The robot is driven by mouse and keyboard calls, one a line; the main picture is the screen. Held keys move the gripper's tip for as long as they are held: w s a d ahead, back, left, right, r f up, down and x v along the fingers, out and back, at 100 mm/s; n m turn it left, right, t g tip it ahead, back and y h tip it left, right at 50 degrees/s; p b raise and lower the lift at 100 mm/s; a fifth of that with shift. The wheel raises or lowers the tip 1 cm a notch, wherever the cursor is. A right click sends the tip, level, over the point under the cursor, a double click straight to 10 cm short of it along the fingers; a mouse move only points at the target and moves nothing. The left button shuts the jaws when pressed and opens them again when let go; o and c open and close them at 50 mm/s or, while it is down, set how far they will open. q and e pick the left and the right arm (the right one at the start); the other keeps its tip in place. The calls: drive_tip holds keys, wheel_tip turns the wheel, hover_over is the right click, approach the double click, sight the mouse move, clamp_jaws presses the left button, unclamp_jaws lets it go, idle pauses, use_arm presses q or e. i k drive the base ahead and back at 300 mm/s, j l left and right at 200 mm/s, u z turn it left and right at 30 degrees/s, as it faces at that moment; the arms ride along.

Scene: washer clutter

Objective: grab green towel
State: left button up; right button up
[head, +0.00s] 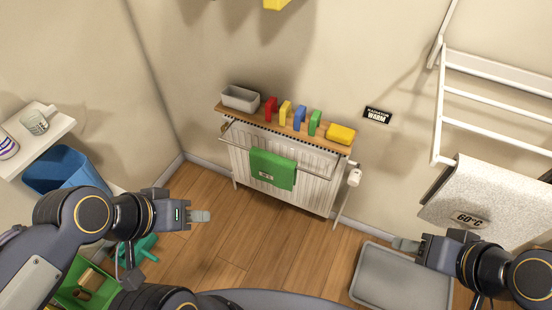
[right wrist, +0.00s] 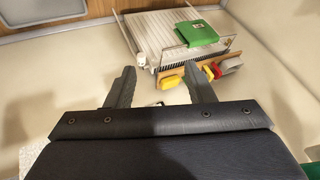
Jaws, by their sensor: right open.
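The green towel (head: 272,169) hangs over the rail on the front of the white radiator in the head view, with a small label on it. It also shows in the right wrist view (right wrist: 197,34), at the top right of centre, upside down. My left gripper (head: 201,216) is to the left of the towel and apart from it; its fingers look close together and I cannot tell if they are parted. My right gripper (head: 402,244) is to the right of the towel and well apart from it. In the right wrist view its two fingers (right wrist: 163,90) are spread with nothing between them.
A wooden shelf (head: 255,119) above the radiator (head: 313,194) holds a grey bin (head: 240,98), several coloured blocks and a yellow sponge-like block (head: 340,134). A grey tray (head: 400,281) lies below my right gripper. A white drying rack (head: 490,83) is on the right wall. Floor before the radiator is clear.

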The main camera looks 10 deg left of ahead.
sight(281, 171)
drive_tip(key=k+u, duration=0.35)
drive_tip(key=k+j+u, duration=0.15)
drive_tip(key=k+u, duration=0.2)
drive_tip(key=i+u, duration=0.35)
drive_tip(key=i+l+u, duration=0.65)
drive_tip(key=i, duration=0.2)
drive_tip(key=k+l, duration=0.45)
drive_tip(key=l, duration=0.1)
